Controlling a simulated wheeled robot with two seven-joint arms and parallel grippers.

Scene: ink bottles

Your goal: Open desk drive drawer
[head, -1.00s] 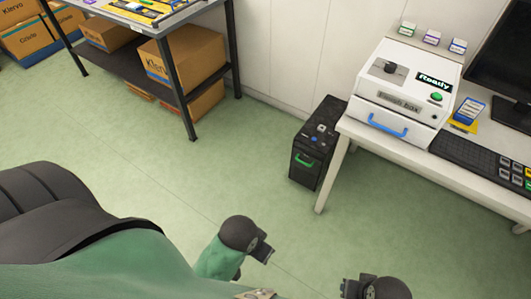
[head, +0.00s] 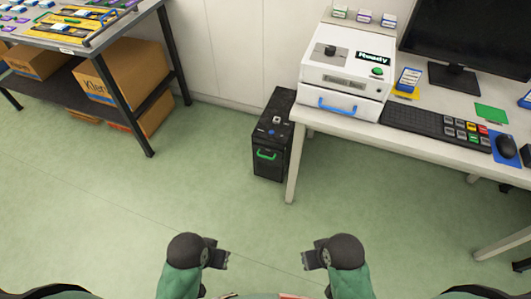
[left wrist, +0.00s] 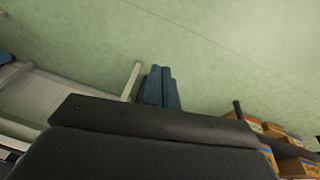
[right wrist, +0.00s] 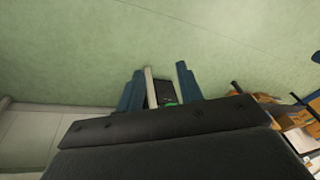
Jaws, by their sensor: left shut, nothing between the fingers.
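A white desk drive (head: 349,62) stands on the white desk in the head view. Its front drawer (head: 342,103) has a blue handle (head: 337,107) and looks closed. My left gripper (head: 222,257) is over the green floor, well below and left of the drive. It is shut and empty; its fingers lie together in the left wrist view (left wrist: 162,86). My right gripper (head: 310,258) is also over the floor, apart from the desk. Its fingers are spread in the right wrist view (right wrist: 160,88), with nothing held.
A black floor unit (head: 273,140) with a green handle stands beside the desk leg (head: 292,170). A keyboard (head: 437,124), monitor (head: 468,40) and mouse (head: 506,146) are right of the drive. A shelf table (head: 100,35) with boxes is at left. The floor between is clear.

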